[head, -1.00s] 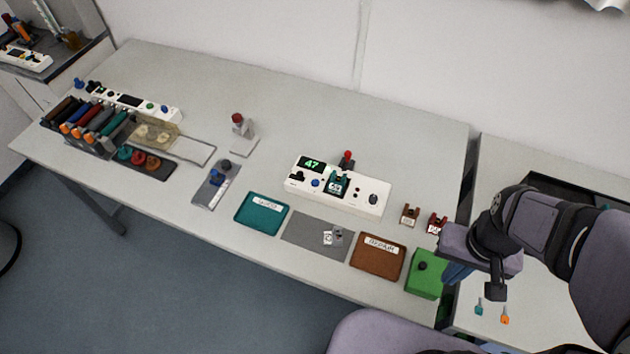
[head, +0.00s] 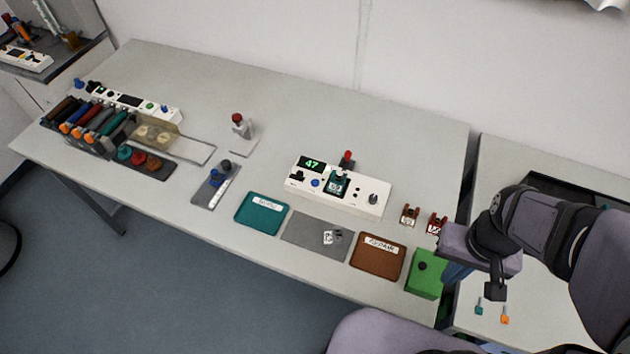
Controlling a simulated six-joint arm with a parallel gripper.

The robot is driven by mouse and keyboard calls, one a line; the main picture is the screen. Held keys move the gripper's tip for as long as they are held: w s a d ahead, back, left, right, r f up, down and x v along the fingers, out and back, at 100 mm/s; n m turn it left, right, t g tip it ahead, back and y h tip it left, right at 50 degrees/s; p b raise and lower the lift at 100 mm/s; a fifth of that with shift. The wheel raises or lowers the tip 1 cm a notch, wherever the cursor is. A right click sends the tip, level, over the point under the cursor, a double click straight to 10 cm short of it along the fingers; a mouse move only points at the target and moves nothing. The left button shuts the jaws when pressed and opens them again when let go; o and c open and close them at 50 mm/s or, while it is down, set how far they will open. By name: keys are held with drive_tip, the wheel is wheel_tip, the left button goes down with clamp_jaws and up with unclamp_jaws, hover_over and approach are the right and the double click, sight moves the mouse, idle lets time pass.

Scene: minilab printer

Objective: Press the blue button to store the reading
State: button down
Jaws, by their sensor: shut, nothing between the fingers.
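The blue button (head: 315,183) sits on the front of a white instrument (head: 347,200) in the middle of the table. The instrument's display (head: 312,163) reads 47 in green. A teal block (head: 337,183) with a label sits in the instrument, just right of the blue button. My gripper (head: 495,291) is shut and empty at the right, beyond the table's right end and well apart from the instrument.
A teal tray (head: 240,217), a grey mat (head: 300,238), a brown tray (head: 377,270) and a green box (head: 424,288) line the front edge. Small brown and red blocks (head: 410,215) stand right of the instrument. Another white device (head: 160,112) stands far left.

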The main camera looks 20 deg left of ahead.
drive_tip(key=s+a+f+n+g+h+b, duration=0.1)
drive_tip(key=s+a+f+n+g+b, duration=0.2)
drive_tip(key=a+f+n, duration=0.5)
drive_tip(key=w+a+f+t, duration=0.1)
drive_tip(key=a+f, duration=0.1)
drive_tip(key=a, duration=0.1)
drive_tip(key=w+a+f+m+b, duration=0.1)
drive_tip(key=w+a+f, duration=0.1)
drive_tip(key=a, duration=0.2)
drive_tip(key=w+a+f+m+t+b, duration=0.1)
drive_tip(key=w+a+f, duration=0.1)
drive_tip(key=a, duration=0.2)
drive_tip(key=shift+f+t, duration=0.2)
drive_tip(key=shift+t, duration=0.1)
drive_tip(key=w+a+m, duration=0.1)
drive_tip(key=w+a, duration=0.1)
drive_tip(key=w+a+m+t+y, duration=0.1)
drive_tip(key=w+a+m, duration=0.1)
drive_tip(key=shift+w+a+f+y, duration=0.15)
drive_tip(key=shift+w+a+y, duration=0.05)
drive_tip(key=shift+w+y, duration=0.1)
drive_tip(key=w+a+r+m+t+y, duration=0.2)
drive_tip(key=w+a+r+m, duration=0.3)
drive_tip(key=m, duration=0.5)
drive_tip(key=w+a+r+m+t+y, duration=0.3)
drive_tip(key=w+a+m, duration=0.5)
drive_tip(key=m, duration=0.3)
drive_tip(key=shift+w+r+m+t+y, duration=0.35)
drive_tip(key=shift+r+t, duration=0.25)
drive_tip(key=shift+r, duration=0.25)
